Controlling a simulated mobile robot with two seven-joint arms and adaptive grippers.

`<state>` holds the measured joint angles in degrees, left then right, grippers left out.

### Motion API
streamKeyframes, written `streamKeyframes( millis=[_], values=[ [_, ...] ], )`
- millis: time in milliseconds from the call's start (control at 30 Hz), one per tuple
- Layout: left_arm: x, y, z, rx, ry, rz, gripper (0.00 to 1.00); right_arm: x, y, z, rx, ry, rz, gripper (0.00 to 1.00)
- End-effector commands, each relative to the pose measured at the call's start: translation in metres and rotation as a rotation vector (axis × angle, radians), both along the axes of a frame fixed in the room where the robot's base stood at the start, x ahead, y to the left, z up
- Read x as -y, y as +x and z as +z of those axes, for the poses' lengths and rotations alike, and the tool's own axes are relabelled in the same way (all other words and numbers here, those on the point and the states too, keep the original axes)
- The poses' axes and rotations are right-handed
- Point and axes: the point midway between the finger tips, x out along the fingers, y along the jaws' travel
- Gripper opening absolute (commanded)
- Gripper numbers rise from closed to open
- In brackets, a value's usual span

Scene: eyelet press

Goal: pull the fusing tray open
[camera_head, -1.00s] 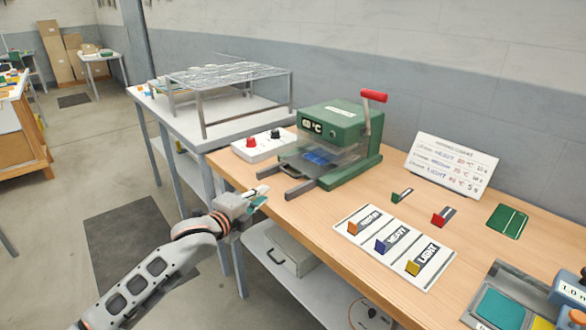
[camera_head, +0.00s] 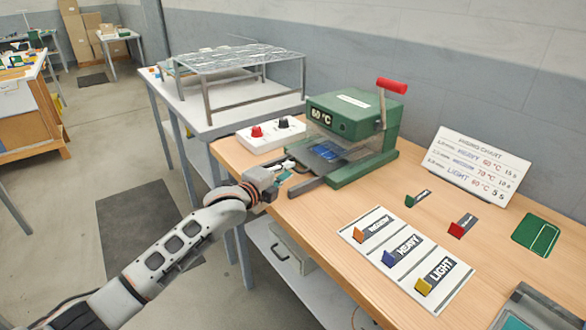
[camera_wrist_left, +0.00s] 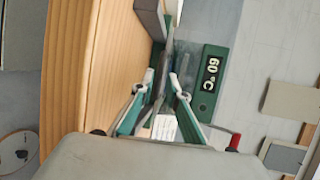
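The green press (camera_head: 347,118) stands on the wooden bench, with a red-ended lever and a display of 60 °C. Its fusing tray (camera_head: 330,153) shows low at its front, with a blue patch, beneath a clear cover. My left gripper (camera_head: 284,172) is at the tray's front left, close to the dark bars there. In the left wrist view, its two fingers (camera_wrist_left: 161,80) stand apart on either side of a grey edge, with the press display (camera_wrist_left: 210,72) beyond. Contact with that edge is unclear. My right gripper is out of view.
A white control box (camera_head: 270,134) with red and black knobs stands left of the press. A white card (camera_head: 405,255) with colored tabs lies in front, and a hinged chart (camera_head: 477,167) stands at right. A wire-topped rack (camera_head: 237,63) is on the table behind.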

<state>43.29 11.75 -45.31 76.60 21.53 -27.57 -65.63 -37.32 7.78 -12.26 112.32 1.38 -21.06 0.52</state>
Motion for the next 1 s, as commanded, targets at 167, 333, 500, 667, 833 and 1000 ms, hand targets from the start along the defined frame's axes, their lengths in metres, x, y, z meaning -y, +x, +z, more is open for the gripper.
streamKeyframes(
  millis=[167, 333, 500, 667, 833, 1000],
  values=[
    [0.012, 0.019, -0.007, -0.002, 0.0, 0.0, 0.15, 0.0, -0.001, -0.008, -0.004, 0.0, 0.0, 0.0],
    [0.018, 0.03, -0.009, -0.002, 0.0, 0.0, 0.15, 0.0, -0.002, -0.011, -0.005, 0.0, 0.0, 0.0],
    [0.021, 0.033, -0.009, -0.001, 0.001, 0.0, 0.15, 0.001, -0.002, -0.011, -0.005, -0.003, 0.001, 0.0],
    [0.02, 0.033, -0.008, 0.0, 0.0, 0.0, 0.15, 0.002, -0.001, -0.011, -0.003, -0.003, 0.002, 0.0],
    [0.02, 0.033, -0.008, -0.001, 0.001, 0.0, 0.0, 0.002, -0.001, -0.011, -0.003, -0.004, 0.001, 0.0],
    [0.019, 0.032, -0.008, -0.001, 0.001, 0.001, 0.0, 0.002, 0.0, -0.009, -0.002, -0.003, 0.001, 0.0]
  ],
)
